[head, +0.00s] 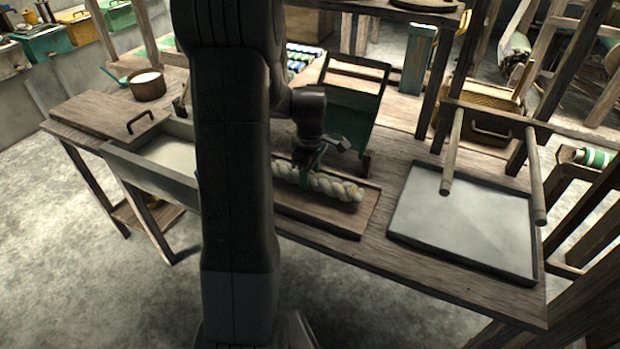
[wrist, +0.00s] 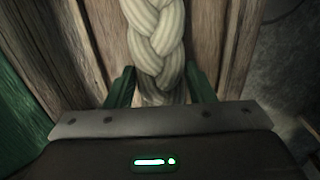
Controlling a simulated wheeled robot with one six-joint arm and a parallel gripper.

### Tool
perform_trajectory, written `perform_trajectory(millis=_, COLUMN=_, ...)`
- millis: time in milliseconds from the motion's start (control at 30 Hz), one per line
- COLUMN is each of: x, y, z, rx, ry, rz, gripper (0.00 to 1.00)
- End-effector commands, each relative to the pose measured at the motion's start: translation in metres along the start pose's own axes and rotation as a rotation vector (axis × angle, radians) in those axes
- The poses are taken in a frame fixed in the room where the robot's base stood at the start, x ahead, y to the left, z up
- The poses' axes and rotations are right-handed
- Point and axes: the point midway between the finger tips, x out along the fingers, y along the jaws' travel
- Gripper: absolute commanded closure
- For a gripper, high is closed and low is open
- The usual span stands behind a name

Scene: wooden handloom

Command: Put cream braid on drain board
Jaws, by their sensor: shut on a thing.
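The cream braid (head: 335,187) is a thick plaited rope. It lies lengthwise over a low-rimmed wooden board (head: 322,217), which looks like the drain board. I cannot tell whether the braid touches the board or is held just above it. Its left part is hidden behind my arm. My gripper (head: 310,168) points down onto the braid near its visible left part. In the wrist view the green fingers of my gripper (wrist: 161,90) are shut on the braid (wrist: 157,40), one on each side. The braid runs away from the fingers toward the top of that view.
A grey basin (head: 165,155) stands left of the board, partly behind my arm. A shallow grey tray (head: 462,217) lies to the right, with two wooden rods (head: 452,150) above it. A green panel in a dark frame (head: 350,125) stands behind the braid. A brown pot (head: 147,85) sits back left.

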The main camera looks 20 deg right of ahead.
Motion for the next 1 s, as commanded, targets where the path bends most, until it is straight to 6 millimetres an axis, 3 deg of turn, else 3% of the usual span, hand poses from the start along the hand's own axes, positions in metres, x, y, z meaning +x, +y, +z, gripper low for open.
perform_trajectory(millis=133, x=0.018, y=0.000, z=0.000, rx=0.000, ry=-0.001, rz=-0.001, gripper=0.89)
perform_trajectory(millis=467, x=0.022, y=0.000, z=0.000, rx=0.000, ry=0.000, rz=0.001, gripper=0.89)
perform_trajectory(millis=500, x=0.022, y=0.000, z=0.000, rx=0.000, ry=0.000, rz=0.000, gripper=0.47)
perform_trajectory(millis=600, x=0.021, y=0.000, z=0.000, rx=0.000, ry=0.000, rz=0.000, gripper=0.30)
perform_trajectory(millis=1000, x=0.012, y=0.001, z=0.000, rx=0.000, ry=0.001, rz=0.002, gripper=0.30)
